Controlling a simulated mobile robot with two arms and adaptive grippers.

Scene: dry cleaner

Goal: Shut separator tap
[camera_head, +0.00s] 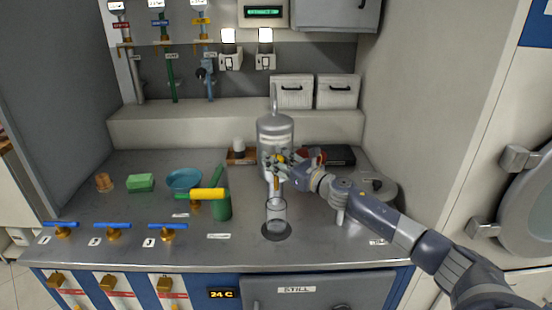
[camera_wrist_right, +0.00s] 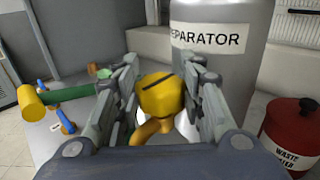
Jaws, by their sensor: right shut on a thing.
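The separator (camera_head: 275,130) is a grey metal cylinder standing at the back middle of the bench, and it fills the upper right of the wrist view (camera_wrist_right: 225,75). Its yellow tap (camera_wrist_right: 160,95) is on its front, with a curved spout below. My right gripper (camera_head: 281,160) reaches in from the right and is shut on the tap, one finger on each side of it. The fingers hide most of the tap in the head view. A clear glass vessel (camera_head: 276,212) stands below the spout. My left gripper is not in view.
A red waste container (camera_wrist_right: 290,135) stands right of the separator. Blue-handled valves (camera_head: 167,227) line the front left edge. The bench's front right is mostly clear.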

